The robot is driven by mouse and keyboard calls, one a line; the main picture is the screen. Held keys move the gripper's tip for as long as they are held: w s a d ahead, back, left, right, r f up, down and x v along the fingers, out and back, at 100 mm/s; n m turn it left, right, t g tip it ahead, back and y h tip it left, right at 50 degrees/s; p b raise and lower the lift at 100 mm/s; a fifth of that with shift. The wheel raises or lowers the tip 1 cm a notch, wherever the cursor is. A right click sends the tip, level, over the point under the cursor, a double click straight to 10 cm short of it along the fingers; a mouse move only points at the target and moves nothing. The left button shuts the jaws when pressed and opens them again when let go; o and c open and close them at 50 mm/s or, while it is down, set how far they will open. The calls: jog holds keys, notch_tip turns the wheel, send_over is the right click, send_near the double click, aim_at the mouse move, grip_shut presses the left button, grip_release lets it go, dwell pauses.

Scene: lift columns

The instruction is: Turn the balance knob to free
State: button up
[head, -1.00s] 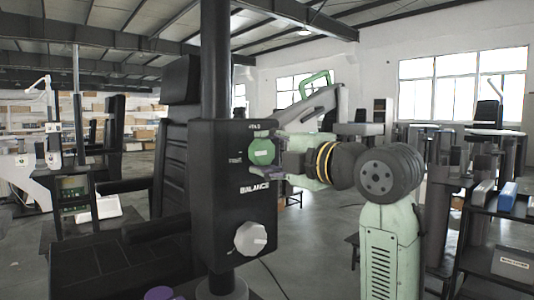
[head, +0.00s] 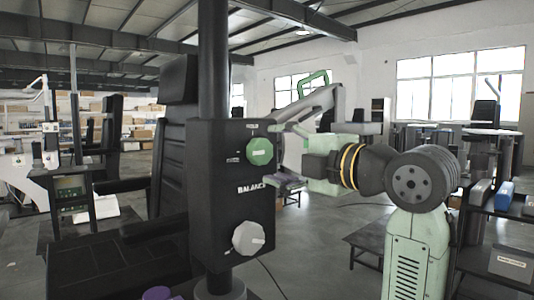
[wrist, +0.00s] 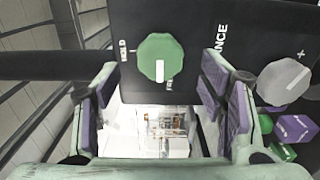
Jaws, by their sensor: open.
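The green faceted knob (head: 259,151) sits on the upper part of a black control box (head: 225,210), above the word BALANCE. In the wrist view the green knob (wrist: 160,58) carries a white mark that points down, towards a small label partly beside it. Another small label (wrist: 123,50) lies to the knob's left there. My gripper (head: 286,157) is open and empty, just right of the knob and apart from it. Its purple-padded fingers (wrist: 160,105) show at both sides in the wrist view.
A grey knob (head: 248,238) sits lower on the same box, with a plus sign near it in the wrist view. A black column (head: 215,60) rises above the box. A black padded chair (head: 172,150) stands behind it. A dark shelf (head: 500,230) stands at right.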

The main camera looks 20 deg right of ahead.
jog(key=v, duration=0.7)
jog(key=shift+s, duration=0.3)
jog(key=shift+d, duration=0.1)
